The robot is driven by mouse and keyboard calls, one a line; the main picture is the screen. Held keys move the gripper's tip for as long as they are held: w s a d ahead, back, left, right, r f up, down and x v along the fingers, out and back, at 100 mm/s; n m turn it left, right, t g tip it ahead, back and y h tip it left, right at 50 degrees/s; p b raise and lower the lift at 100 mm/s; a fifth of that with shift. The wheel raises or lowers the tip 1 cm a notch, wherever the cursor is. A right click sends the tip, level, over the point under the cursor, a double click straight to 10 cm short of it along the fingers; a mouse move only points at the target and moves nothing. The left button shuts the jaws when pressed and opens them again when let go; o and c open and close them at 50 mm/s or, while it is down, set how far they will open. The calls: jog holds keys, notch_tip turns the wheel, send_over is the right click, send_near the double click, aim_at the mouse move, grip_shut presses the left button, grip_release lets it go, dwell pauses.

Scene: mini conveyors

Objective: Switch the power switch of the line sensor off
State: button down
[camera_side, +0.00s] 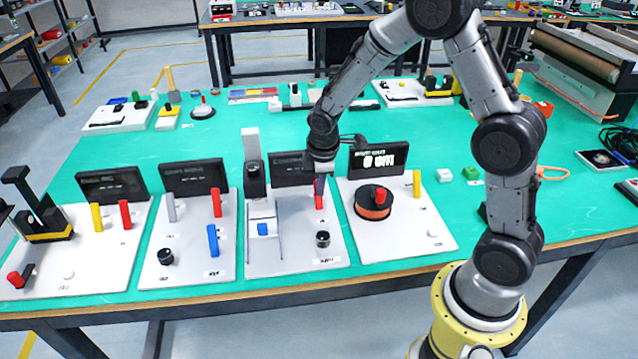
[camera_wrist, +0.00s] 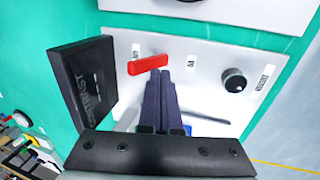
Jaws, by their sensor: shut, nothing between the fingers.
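The station under my gripper has a white base plate (camera_side: 290,262) and a dark display panel marked CONTRAST (camera_wrist: 82,85). I take it for the line sensor, but no clear name shows. A red lever (camera_side: 319,201) stands on the plate near the panel; in the wrist view the lever (camera_wrist: 147,64) lies across the picture just beyond my fingertips. My gripper (camera_side: 319,184) points down at the lever, fingers together and empty. In the wrist view its fingertips (camera_wrist: 160,73) meet or overlap the lever's right end; contact cannot be told.
The same plate carries a black knob (camera_side: 323,239), a blue block (camera_side: 263,229) and a black sensor head (camera_side: 254,180). On the right, a station holds a red-brown disc (camera_side: 373,203) and a yellow lever (camera_side: 416,184). On the left, another has red (camera_side: 217,203) and blue levers (camera_side: 213,240).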

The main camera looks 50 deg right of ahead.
notch_tip(320, 180, up, 16)
jog(key=s+a+t, duration=0.1)
jog(key=s+a, duration=0.1)
jog(key=s+a+r+m+t, duration=0.1)
jog(key=s+a+r+t, duration=0.1)
jog(key=s+r, duration=0.5)
jog(key=s+a+f+m+y, duration=0.1)
jog(key=s+f+m, duration=0.1)
jog(key=s+m, duration=0.2)
jog(key=s+a+f+m+y, duration=0.1)
jog(key=s+m, duration=0.3)
jog(key=s, duration=0.7)
jog(key=shift+s+a+f+t, duration=0.25)
jog(key=shift+a+f+t, duration=0.05)
jog(key=shift+a+f, duration=0.1)
